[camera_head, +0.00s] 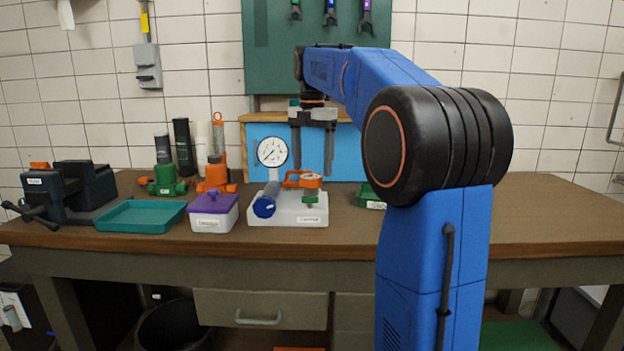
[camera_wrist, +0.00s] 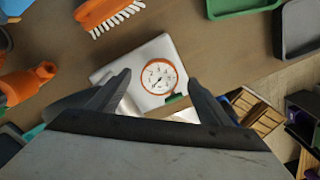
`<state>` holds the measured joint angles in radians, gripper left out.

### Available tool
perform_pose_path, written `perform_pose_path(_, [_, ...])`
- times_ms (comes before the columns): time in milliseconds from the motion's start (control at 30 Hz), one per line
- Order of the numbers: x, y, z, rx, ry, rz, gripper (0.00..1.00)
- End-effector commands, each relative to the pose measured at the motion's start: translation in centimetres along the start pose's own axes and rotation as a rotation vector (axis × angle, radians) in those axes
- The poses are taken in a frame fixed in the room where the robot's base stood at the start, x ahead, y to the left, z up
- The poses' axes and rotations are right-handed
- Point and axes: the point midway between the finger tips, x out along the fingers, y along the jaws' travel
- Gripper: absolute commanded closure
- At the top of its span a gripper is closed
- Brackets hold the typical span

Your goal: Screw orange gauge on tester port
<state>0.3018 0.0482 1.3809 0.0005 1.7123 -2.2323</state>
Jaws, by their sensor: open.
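The orange gauge (camera_head: 312,182) shows almost edge-on above the right part of the white tester box (camera_head: 262,218). In the wrist view its white dial with an orange rim (camera_wrist: 159,76) faces up over the box (camera_wrist: 112,76). I cannot see its stem or whether it is seated in the port. My gripper (camera_head: 313,172) points down with its fingers apart, just above the gauge. In the wrist view the dial shows between the open fingertips (camera_wrist: 161,78); no contact is visible. A green knob (camera_head: 310,198) sits below the gauge.
A white upright gauge (camera_head: 272,151) and blue cylinder (camera_head: 265,205) are on the tester's left. A purple-lidded box (camera_head: 213,203), teal tray (camera_head: 140,215) and vise (camera_head: 70,190) stand further left.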

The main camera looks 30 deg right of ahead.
Motion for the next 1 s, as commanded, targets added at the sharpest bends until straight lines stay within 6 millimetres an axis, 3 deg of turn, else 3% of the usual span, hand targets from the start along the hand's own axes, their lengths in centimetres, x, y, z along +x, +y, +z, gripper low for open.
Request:
perform_pose_path(300, [3.9,0.0,0.0,0.001,0.001,-0.001,0.28])
perform_pose_path(733, [4.7,0.0,0.0,0.001,0.001,0.000,0.28])
perform_pose_path(767, [4.7,0.0,0.0,0.001,0.001,0.000,0.30])
perform_pose_path(967, [4.7,0.0,0.0,0.001,0.001,0.000,0.77])
perform_pose_path(1000, [4.7,0.0,0.0,0.001,0.001,0.000,0.77])
